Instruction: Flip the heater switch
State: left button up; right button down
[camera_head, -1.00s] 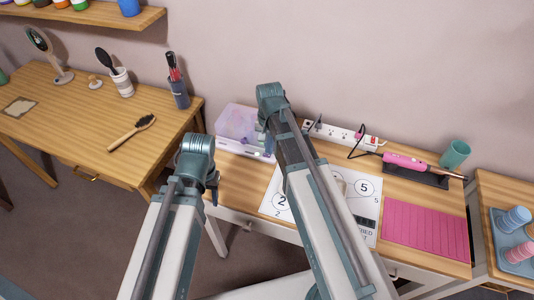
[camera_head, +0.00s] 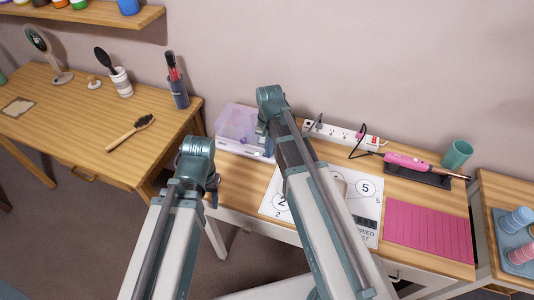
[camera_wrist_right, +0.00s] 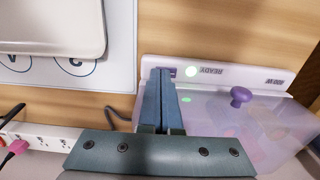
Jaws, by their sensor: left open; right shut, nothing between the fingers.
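The heater (camera_head: 237,122) is a translucent purple box with a white front panel, at the back left of the desk.
A power strip (camera_head: 340,133), a pink hot tool (camera_head: 408,161) on a dark rest, a teal cup (camera_head: 457,154) and a pink mat (camera_head: 428,228) are to the right. A wooden table (camera_head: 90,115) stands left.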

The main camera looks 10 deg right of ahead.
pick_arm(q)
notch_tip(320, 180, up, 7)
jog(key=p, duration=0.7)
pick_arm(e)
notch_tip(320, 180, up, 7)
jog(key=shift+f, duration=0.1)
